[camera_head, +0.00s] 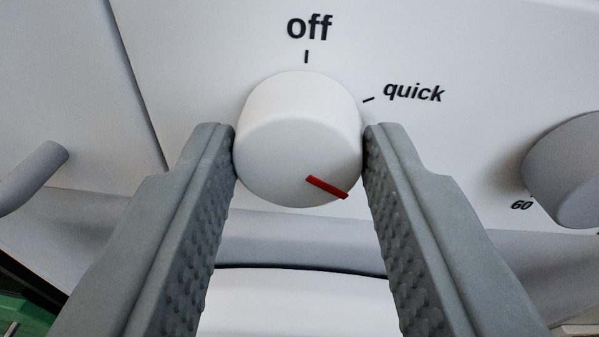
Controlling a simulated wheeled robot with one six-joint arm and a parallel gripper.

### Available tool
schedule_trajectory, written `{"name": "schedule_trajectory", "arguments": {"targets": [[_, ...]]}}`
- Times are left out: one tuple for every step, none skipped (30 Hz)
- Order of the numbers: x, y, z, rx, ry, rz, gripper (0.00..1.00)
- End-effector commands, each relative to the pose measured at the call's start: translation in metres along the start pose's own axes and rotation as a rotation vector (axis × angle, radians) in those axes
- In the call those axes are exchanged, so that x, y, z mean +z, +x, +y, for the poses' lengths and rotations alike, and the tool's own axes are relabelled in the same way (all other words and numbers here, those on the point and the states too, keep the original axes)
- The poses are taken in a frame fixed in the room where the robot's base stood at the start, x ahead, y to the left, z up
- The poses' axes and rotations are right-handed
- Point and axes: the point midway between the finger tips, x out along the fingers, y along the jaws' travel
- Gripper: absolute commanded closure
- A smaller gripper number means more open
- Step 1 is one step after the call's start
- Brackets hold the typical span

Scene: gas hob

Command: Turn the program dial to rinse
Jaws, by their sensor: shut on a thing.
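The program dial (290,145) is a white round knob on a white panel, in the upper middle of the view. Its red pointer mark (327,187) points to the lower right. The label "off" (309,27) stands above the dial and "quick" (413,92) to its upper right, each with a short tick. No "rinse" label shows; the lower side of the dial's scale is hidden or out of sight. My gripper (299,155) is shut on the dial, with one grey ridged finger at its left side and one at its right.
A grey handle (32,178) sticks out at the left, beyond a panel seam. Below the panel is a white curved surface (297,302). A green thing (25,315) shows at the lower left.

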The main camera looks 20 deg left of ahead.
Motion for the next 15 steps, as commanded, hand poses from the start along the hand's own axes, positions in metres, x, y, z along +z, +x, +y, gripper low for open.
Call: {"name": "schedule_trajectory", "arguments": {"targets": [[0.0027, -0.0005, -0.0004, 0.0, 0.002, -0.004, 0.86], [0.0027, -0.0005, -0.0004, 0.0, 0.002, -0.004, 0.58], [0.0025, -0.0005, -0.0004, 0.0, 0.002, -0.003, 0.5], [0.0022, -0.0004, -0.0003, 0.0, 0.002, -0.003, 0.44], [0.002, -0.0004, -0.0003, 0.0, 0.001, -0.003, 0.42], [0.0018, -0.0004, -0.0003, 0.0, 0.001, -0.002, 0.42], [0.0016, -0.0003, -0.0002, 0.0, 0.001, -0.002, 0.42], [0.0015, -0.0003, -0.0002, 0.0, 0.001, -0.002, 0.42], [0.0013, -0.0002, -0.0002, 0.0, 0.001, -0.002, 0.42], [0.0012, -0.0002, -0.0002, 0.0, 0.0, -0.002, 0.42], [0.0011, -0.0002, -0.0002, 0.0, 0.0, -0.001, 0.42], [0.0009, -0.0003, -0.0002, 0.0, 0.0, -0.001, 0.42], [0.0009, -0.0007, -0.0001, 0.0, 0.0, -0.001, 0.42], [0.0008, -0.0015, 0.0, 0.0, 0.0, -0.001, 0.42], [0.0007, -0.0034, 0.0002, 0.001, 0.0, -0.001, 0.42]]}}
